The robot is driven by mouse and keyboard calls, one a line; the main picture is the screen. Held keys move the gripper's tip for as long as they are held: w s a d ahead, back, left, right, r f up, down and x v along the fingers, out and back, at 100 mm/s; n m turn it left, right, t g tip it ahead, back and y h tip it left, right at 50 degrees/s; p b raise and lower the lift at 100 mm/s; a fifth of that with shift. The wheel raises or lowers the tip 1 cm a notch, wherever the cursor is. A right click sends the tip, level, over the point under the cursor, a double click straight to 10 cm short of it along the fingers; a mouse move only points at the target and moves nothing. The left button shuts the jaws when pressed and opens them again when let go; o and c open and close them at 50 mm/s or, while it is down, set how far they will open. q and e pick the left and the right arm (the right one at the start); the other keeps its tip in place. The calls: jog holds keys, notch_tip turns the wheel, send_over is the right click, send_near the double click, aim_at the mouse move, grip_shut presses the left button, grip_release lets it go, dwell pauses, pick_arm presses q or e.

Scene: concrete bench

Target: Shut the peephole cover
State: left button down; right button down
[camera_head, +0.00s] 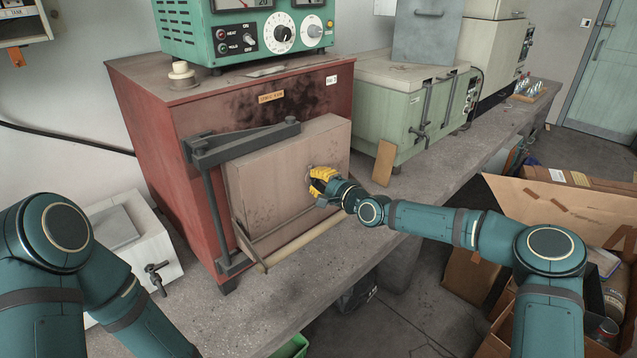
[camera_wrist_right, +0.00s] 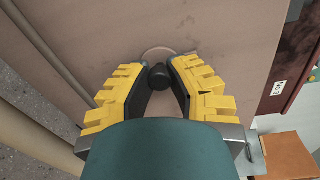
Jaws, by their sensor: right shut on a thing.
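The peephole cover (camera_wrist_right: 160,53) is a small round plate on the pale furnace door (camera_head: 265,180); the wrist view shows its upper rim. A short dark knob (camera_wrist_right: 158,77) stands out in front of it. My right gripper (camera_head: 316,181) has yellow fingers and is at the right part of the door. In the right wrist view its fingertips (camera_wrist_right: 158,70) are closed on the knob from both sides. The fingers hide much of the cover, and I cannot tell whether the hole behind it is covered. My left gripper is out of view; only my left arm shows.
The red furnace (camera_head: 150,110) stands on the concrete bench (camera_head: 215,318), with a green control box (camera_head: 245,30) on top. A hinge arm (camera_head: 240,143) and a long bar (camera_head: 300,243) border the door. A green chest (camera_head: 400,100) and an open cardboard box (camera_head: 560,205) are to the right.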

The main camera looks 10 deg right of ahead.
jog(key=shift+a, duration=0.1)
dwell(0.5)
jog(key=c, duration=0.8)
grip_release()
jog(key=shift+c, duration=0.2)
jog(key=shift+s, duration=0.1)
jog(key=v, duration=1.2)
jog(key=shift+f, duration=0.1)
